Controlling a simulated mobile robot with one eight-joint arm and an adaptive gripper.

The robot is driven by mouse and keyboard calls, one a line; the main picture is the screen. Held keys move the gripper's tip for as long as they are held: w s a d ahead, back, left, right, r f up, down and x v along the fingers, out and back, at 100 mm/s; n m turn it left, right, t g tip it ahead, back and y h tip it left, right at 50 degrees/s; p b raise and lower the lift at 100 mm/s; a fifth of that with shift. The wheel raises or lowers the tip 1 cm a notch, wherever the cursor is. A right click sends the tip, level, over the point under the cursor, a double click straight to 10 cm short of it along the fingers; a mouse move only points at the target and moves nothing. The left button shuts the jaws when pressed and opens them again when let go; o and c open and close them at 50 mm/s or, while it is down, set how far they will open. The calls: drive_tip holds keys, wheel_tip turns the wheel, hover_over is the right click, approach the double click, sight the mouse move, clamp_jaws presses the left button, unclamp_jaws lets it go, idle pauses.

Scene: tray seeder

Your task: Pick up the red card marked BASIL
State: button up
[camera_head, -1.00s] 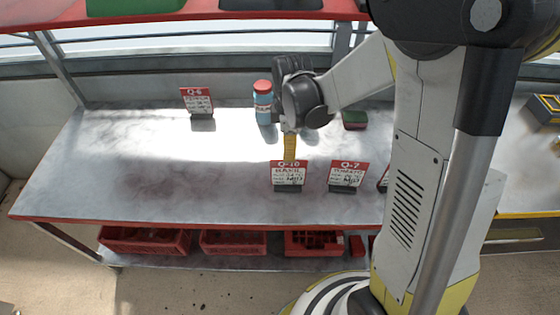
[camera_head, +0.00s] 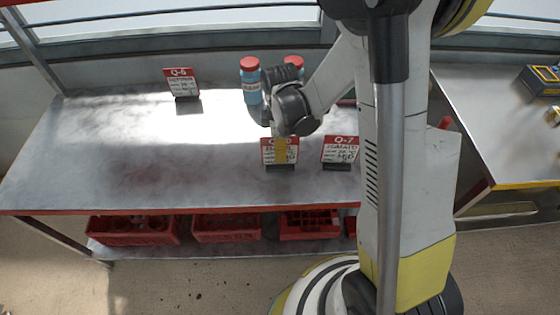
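The red and white card (camera_head: 268,157) headed Q-10 stands upright in a dark holder near the front of the grey bench. Its name line reads as BASIL in the earlier frame; now it is partly covered. My gripper (camera_head: 281,156) points down at this card, and its yellow finger part overlaps the card's middle in the picture. I cannot tell whether it touches the card or whether the fingers are open or shut.
Another card (camera_head: 341,149), Q-7, stands close to the right. Card Q-6 (camera_head: 181,81) stands at the back left. Blue bottles with red caps (camera_head: 251,82) stand behind my gripper. The bench's left half (camera_head: 110,160) is clear. Red crates (camera_head: 132,231) sit below.

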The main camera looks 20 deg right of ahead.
clamp_jaws()
